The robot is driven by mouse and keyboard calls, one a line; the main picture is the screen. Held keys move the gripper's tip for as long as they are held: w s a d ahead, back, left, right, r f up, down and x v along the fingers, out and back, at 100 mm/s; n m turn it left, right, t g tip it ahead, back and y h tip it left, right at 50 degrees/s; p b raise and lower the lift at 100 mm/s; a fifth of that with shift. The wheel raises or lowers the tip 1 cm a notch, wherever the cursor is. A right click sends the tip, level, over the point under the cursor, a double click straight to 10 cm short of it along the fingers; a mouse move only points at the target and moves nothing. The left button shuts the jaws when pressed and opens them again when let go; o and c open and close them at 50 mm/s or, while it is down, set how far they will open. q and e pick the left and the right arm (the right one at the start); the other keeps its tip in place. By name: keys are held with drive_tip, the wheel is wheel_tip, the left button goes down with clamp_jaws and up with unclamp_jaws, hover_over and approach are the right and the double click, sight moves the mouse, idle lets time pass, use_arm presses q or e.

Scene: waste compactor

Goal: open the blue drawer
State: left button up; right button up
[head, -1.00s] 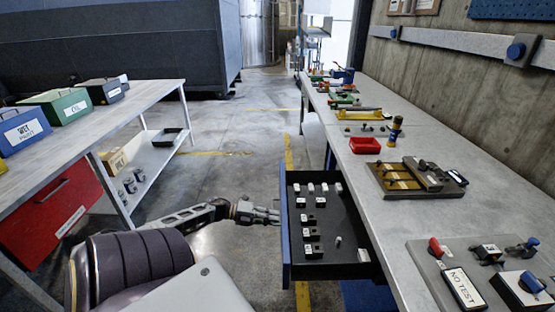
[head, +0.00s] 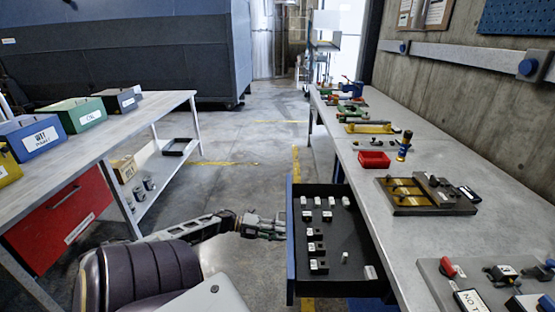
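The blue drawer (head: 291,240) is pulled out from under the right-hand workbench. Its blue front faces left, and its black inside holds several small dark blocks with white labels. My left gripper (head: 280,227) is at the outer side of the blue front, about mid-length. Its fingertips are at or behind the front's edge, so I cannot tell whether they are open or shut, or whether they touch a handle. The drawer's handle is hidden. My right gripper is not in view.
The right workbench (head: 400,222) carries a red tray (head: 374,160), a brown fixture board (head: 425,194) and tools. At left, another table (head: 92,140) holds coloured boxes and has a closed red drawer (head: 62,219). The floor between is clear.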

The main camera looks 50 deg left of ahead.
use_arm(q)
drive_tip(key=shift+a, duration=0.1)
drive_tip(key=v, duration=1.2)
idle(0.7)
